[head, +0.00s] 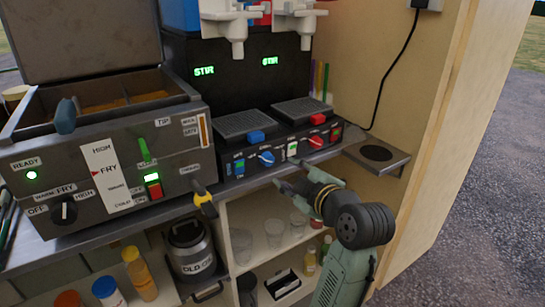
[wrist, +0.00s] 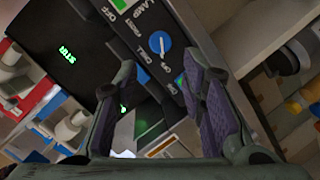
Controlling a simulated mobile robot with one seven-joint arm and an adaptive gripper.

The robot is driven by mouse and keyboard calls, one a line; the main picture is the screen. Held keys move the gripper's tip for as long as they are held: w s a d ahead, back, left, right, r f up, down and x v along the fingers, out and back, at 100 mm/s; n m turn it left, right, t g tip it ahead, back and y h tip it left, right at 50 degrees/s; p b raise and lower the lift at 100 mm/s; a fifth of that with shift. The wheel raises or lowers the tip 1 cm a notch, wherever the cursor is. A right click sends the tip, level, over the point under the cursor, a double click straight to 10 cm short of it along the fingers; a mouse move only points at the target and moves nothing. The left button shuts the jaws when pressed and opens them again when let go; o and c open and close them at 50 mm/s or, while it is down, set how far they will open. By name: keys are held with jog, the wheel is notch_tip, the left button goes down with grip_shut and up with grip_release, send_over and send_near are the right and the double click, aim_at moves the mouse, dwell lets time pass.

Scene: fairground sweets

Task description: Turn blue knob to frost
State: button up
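The blue knob (head: 266,158) sits on the left half of the dark drink machine's front panel. It also shows in the wrist view (wrist: 160,45), just beyond the space between my fingertips, with a white pointer line. Small labels reading FROST, OFF and CHILL surround it; I cannot tell surely which one the line points at. My gripper (head: 297,186) is open and empty, below and to the right of the knob in the head view. In the wrist view the two fingers (wrist: 158,78) stand wide apart, and neither appears to touch the knob.
A red knob (head: 315,142) is on the panel's right half. A green-lit switch (head: 239,166) is left of the blue knob. The fryer (head: 100,175) stands at the left, with a yellow-black handle (head: 203,199). Clear cups (head: 274,232) stand on the shelf below.

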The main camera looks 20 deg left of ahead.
aim_at(270, 160)
jog(key=p+x, duration=0.2)
jog(key=x, duration=0.8)
jog(key=shift+w+a, duration=0.1)
jog(key=shift+a, duration=0.15)
jog(key=c, duration=0.9)
jog(key=shift+o, duration=0.2)
